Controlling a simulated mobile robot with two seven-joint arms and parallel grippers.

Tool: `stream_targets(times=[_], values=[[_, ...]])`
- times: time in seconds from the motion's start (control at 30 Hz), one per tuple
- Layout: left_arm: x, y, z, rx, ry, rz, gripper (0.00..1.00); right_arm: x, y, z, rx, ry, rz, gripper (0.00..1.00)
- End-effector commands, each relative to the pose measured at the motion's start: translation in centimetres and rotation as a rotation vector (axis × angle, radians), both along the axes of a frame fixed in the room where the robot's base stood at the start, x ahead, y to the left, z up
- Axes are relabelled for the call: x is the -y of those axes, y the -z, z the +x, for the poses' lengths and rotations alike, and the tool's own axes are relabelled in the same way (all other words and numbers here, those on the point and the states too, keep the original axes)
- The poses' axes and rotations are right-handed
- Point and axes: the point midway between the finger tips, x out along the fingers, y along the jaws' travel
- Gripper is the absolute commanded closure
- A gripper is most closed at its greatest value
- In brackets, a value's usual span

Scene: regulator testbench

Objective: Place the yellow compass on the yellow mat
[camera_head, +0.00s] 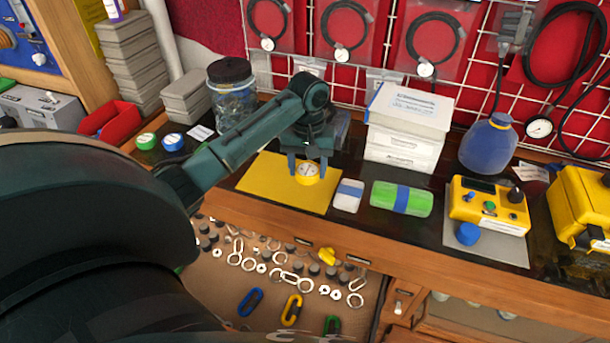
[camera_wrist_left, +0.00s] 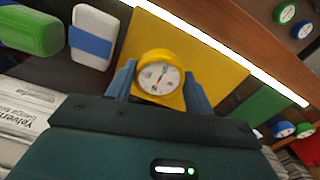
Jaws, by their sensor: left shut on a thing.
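The yellow compass (camera_head: 307,174) is round with a white dial. In the left wrist view the compass (camera_wrist_left: 158,77) sits between the two fingers of my left gripper (camera_wrist_left: 158,88), dial facing the camera. My left gripper (camera_head: 307,168) is shut on it, pointing down over the right part of the yellow mat (camera_head: 262,182). The mat also shows in the left wrist view (camera_wrist_left: 215,62), behind the compass. I cannot tell whether the compass touches the mat or hangs just above it. My right gripper is not in view.
Right of the mat lie a white block with a blue band (camera_head: 348,195) and a green block with a blue band (camera_head: 402,198). White boxes (camera_head: 405,125) stand behind them. A glass jar (camera_head: 233,95) stands behind left. Green and blue compasses (camera_head: 146,141) sit at the left.

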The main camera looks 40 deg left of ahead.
Motion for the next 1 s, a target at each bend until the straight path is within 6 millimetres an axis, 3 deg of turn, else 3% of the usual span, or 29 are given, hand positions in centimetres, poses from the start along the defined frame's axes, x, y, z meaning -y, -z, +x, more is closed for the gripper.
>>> stream_targets(times=[0.43, 0.87, 0.9, 1.0], values=[[0.0, 5.2, 0.0, 0.001, 0.000, -0.001, 0.71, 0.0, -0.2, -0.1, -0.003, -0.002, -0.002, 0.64], [0.1, 5.9, 0.0, 0.003, 0.001, -0.001, 0.71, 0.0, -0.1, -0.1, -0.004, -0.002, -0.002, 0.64], [0.1, 5.8, 0.1, 0.003, 0.001, -0.001, 0.44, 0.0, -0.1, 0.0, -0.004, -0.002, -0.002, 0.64], [0.1, 5.8, 0.0, 0.003, 0.001, -0.001, 0.36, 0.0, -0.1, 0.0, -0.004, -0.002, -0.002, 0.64]])
